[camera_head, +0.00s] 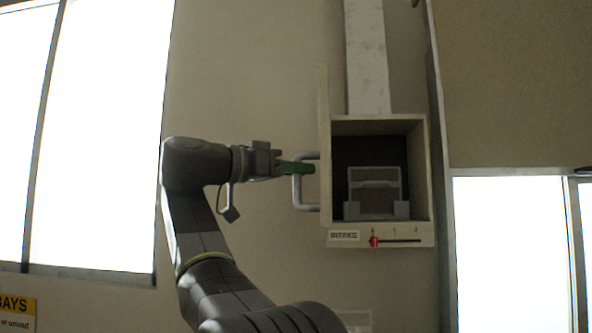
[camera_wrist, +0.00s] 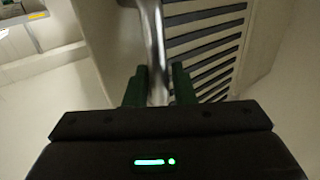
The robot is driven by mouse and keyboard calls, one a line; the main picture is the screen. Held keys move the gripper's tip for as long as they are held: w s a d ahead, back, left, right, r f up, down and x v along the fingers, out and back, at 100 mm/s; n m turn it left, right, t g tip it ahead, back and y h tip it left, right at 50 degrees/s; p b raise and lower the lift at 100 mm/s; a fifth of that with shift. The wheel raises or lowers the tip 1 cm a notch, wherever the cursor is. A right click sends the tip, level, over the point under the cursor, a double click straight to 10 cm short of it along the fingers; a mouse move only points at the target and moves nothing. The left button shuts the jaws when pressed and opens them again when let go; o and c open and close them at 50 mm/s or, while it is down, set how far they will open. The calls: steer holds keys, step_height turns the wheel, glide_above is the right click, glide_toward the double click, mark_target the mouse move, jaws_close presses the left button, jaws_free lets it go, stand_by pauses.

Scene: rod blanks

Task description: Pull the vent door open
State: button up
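The vent door (camera_head: 324,115) stands swung out from the left side of the open vent box (camera_head: 427,165) and shows almost edge-on in the head view. Its slatted face (camera_wrist: 205,45) shows in the wrist view. A grey bar handle (camera_head: 297,190) sticks out to the left of the door. My gripper (camera_head: 298,168) reaches it from the left, with green fingers on the handle's upper part. In the wrist view the handle (camera_wrist: 157,50) runs between the two fingers of my gripper (camera_wrist: 159,85), which look shut on it.
A grey frame (camera_head: 375,190) stands inside the dark box. Below are an INTAKE label (camera_head: 344,235) and a scale with a red slider (camera_head: 374,241) at its left end. A pale duct (camera_head: 367,60) rises above. Bright windows (camera_head: 95,130) lie left; the wall between is clear.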

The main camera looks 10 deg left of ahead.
steer(key=shift+o, duration=0.7)
steer(key=shift+w, duration=0.1)
steer(key=v, duration=1.3)
steer(key=shift+s+a, duration=0.25)
steer(key=shift+a, duration=0.1)
steer(key=shift+x, duration=6.95)
steer(key=shift+d+f, duration=0.1)
steer(key=shift+f, duration=0.1)
